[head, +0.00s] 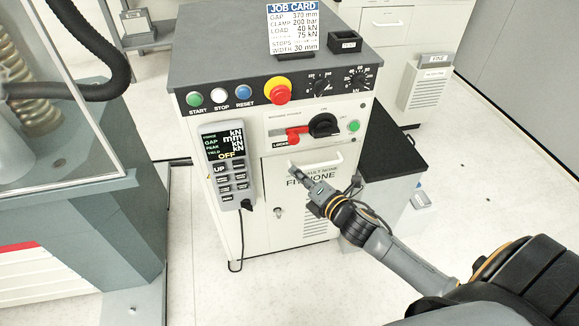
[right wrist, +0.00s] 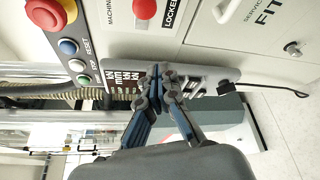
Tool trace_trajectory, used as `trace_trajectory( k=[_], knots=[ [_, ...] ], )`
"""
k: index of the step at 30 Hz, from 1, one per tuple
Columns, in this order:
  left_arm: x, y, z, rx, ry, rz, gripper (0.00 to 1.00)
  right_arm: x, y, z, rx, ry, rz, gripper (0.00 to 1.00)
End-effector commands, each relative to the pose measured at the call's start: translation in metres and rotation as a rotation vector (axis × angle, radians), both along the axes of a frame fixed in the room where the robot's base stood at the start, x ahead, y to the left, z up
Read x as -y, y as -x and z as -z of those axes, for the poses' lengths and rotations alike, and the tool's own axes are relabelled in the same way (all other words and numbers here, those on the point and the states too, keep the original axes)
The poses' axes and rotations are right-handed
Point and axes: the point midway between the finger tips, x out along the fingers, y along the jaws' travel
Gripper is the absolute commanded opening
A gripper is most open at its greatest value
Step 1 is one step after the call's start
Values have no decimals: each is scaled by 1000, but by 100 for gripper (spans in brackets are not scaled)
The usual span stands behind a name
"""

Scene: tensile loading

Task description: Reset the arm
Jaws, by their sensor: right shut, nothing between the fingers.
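My right arm reaches in from the lower right in the head view. Its gripper (head: 296,169) is shut and empty, in front of the upper part of the control cabinet's front door (head: 300,225). In the right wrist view the fingertips of the right gripper (right wrist: 161,72) are together, with the hand-held pendant (right wrist: 200,77) behind them. In the head view the pendant (head: 226,165) hangs on the cabinet's left front edge, left of the gripper, and its display reads OFF. My left gripper is not in view.
The cabinet carries START, STOP and RESET buttons, a red emergency button (head: 277,90), dials and a red lockout at the black power switch (head: 323,125). A machine with a clear guard (head: 90,100) stands left. A dark-topped low unit (head: 395,150) stands right. Floor in front is clear.

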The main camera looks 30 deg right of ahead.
Motion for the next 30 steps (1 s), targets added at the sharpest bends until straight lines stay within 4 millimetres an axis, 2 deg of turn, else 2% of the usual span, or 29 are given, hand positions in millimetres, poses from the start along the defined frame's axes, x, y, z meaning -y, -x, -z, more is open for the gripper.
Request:
trace_trajectory(
  k=[6,20,22,23,26,29,30],
  knots=[
    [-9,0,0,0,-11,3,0,2,8,-2,0,0,0,0],
    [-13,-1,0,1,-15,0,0,2,8,-1,-1,-1,1,0],
    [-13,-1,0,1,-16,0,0,3,8,5,-14,-14,8,0],
    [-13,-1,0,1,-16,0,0,5,9,11,-27,-26,16,0],
    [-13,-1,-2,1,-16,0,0,14,14,49,-111,-115,66,0],
    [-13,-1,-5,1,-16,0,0,26,30,111,-244,-265,161,0],
    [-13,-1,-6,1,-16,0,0,31,40,140,-304,-333,210,0]
  ],
)
